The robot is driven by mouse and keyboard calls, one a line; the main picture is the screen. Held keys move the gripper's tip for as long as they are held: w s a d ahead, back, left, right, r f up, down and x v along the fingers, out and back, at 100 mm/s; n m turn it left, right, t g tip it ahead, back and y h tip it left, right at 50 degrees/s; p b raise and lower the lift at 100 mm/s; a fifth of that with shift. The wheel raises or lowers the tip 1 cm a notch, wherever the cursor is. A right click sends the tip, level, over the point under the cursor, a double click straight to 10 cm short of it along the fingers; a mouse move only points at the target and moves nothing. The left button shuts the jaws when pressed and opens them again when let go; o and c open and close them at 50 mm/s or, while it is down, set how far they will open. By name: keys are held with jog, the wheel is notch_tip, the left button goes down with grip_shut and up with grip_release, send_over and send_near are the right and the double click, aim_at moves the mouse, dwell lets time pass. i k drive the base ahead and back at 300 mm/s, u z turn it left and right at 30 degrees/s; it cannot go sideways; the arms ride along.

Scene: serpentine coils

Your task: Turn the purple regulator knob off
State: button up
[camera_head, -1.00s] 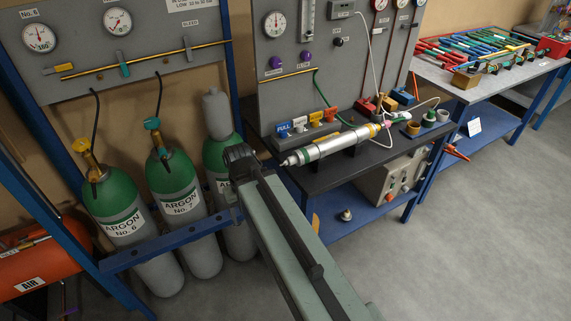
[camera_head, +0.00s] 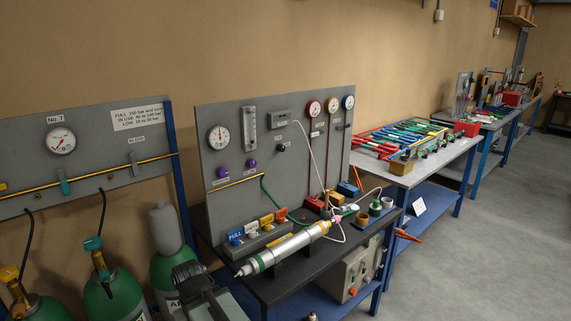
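Two purple knobs sit on the grey upright panel (camera_head: 215,130): a left knob (camera_head: 222,172) with a small label below it, and a right knob (camera_head: 252,163) slightly higher. The labels are too small to read, so I cannot tell which is the regulator knob. A round gauge (camera_head: 218,137) is above the left knob. The dark end of my arm, with my gripper (camera_head: 188,272), is at the bottom, below and left of both knobs and well apart from them. Its fingers cannot be made out.
A silver cylinder (camera_head: 285,250) lies on the dark bench below the panel, near yellow, white and blue tags (camera_head: 258,224). Green gas bottles (camera_head: 112,297) stand at the lower left. A table of coloured rods (camera_head: 405,140) is to the right. Grey floor (camera_head: 470,260) is free at the right.

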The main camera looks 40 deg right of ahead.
aim_at(222, 172)
jog(key=u, duration=1.6)
jog(key=k, duration=0.85)
jog(key=z, duration=0.8)
jog(key=i, duration=1)
jog(key=u, duration=0.05)
